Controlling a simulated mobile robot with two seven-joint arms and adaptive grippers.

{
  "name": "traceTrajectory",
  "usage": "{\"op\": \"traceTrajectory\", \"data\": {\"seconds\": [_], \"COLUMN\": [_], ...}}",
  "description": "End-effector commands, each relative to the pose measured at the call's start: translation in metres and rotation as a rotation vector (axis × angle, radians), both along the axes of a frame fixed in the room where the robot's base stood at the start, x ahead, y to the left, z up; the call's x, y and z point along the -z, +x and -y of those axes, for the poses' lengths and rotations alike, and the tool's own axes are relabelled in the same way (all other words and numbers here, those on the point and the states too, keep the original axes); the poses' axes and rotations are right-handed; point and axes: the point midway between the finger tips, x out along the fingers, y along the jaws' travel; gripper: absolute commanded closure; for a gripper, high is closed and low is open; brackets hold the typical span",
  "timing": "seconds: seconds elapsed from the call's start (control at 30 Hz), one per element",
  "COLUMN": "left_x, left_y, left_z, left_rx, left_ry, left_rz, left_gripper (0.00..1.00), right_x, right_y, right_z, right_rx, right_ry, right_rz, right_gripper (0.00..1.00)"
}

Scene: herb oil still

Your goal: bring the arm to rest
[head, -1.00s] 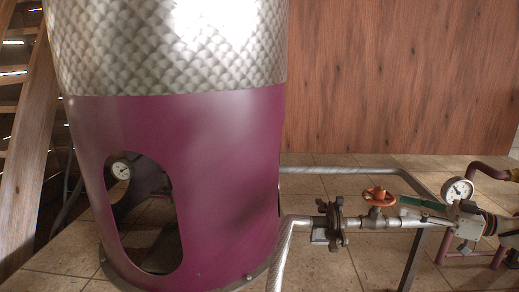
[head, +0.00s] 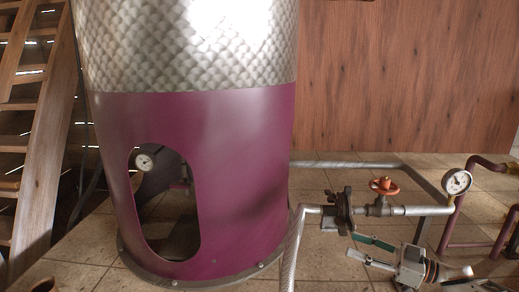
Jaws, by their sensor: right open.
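My right gripper (head: 354,246) is at the lower right of the head view, its fingers pointing left. The fingers are apart with nothing between them. It shows below the steel pipe (head: 415,210), against the floor tiles. The orange-red handwheel valve (head: 384,187) stands on that pipe above the gripper, and a gap shows between them. My left gripper is not in view.
The big still (head: 200,180) has a quilted metal top and a purple skirt with an opening. A flanged fitting (head: 341,211) and a dial gauge (head: 457,182) are on the pipe. Purple pipes (head: 486,245) stand at right, wooden stairs (head: 45,150) at left. Tiled floor lies between.

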Motion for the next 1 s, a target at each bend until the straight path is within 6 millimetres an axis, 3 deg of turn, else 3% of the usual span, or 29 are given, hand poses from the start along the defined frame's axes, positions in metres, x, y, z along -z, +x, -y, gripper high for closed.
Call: {"op": "traceTrajectory", "data": {"seconds": [0.03, 0.2, 0.33, 0.5, 0.63, 0.77, 1.0], "left_x": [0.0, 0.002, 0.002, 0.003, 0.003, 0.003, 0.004], "left_y": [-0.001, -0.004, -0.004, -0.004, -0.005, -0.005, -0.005], "left_z": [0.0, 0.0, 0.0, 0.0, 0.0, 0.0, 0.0], "left_rx": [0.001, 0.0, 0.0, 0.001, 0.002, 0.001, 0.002], "left_ry": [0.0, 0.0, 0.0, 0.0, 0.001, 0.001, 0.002], "left_rz": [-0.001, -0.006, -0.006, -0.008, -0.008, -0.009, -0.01], "left_gripper": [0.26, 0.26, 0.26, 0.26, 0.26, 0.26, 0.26], "right_x": [0.021, 0.073, 0.106, 0.143, 0.172, 0.202, 0.252], "right_y": [-0.011, -0.043, -0.072, -0.112, -0.145, -0.184, -0.265], "right_z": [-0.026, -0.093, -0.131, -0.158, -0.162, -0.152, -0.112], "right_rx": [0.005, 0.082, 0.17, 0.31, 0.423, 0.535, 0.691], "right_ry": [0.014, 0.031, 0.03, 0.0, -0.053, -0.134, -0.33], "right_rz": [-0.003, 0.009, -0.003, -0.053, -0.116, -0.201, -0.38], "right_gripper": [0.59, 0.59, 0.59, 0.59, 0.59, 0.59, 0.59]}}
